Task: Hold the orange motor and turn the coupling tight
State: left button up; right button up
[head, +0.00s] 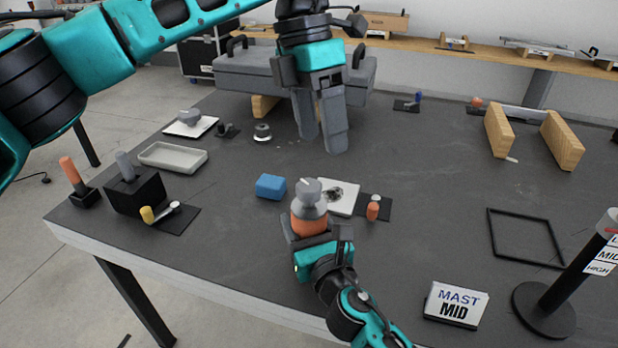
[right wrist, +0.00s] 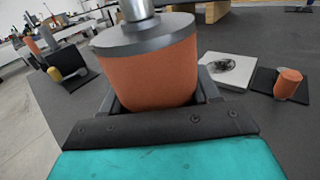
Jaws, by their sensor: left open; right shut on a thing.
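The orange motor (head: 309,224) stands upright near the front middle of the table in my right gripper (head: 312,241), which is shut on it. The grey coupling (head: 309,200) sits on top of the motor; a paler knob with a pointer mark tops it. In the right wrist view the motor (right wrist: 152,75) fills the jaws, with the coupling's grey disc (right wrist: 140,36) above; the top of the coupling is cut off. How tight the coupling is cannot be told. My left gripper (head: 321,142) points down, open and empty, behind and above the motor, apart from the coupling.
A blue block (head: 270,187) lies left of the motor; a white plate (head: 341,199) and a small orange cylinder (head: 373,210) are right. The centre right is clear.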

aim_at(309, 185)
pick_arm(q)
jog(key=f+n, duration=0.1)
jog(key=f, duration=0.2)
jog(key=w+a+f+n+t+y, duration=0.1)
jog(key=f, duration=0.3)
jog(key=f+n+t+y, duration=0.1)
jog(key=f, duration=0.2)
jog(key=shift+w+a+f, duration=0.15)
jog(key=shift+a+f, duration=0.05)
jog(key=shift+a, duration=0.05)
jog(key=c, duration=1.1)
jog(key=shift+o, duration=0.2)
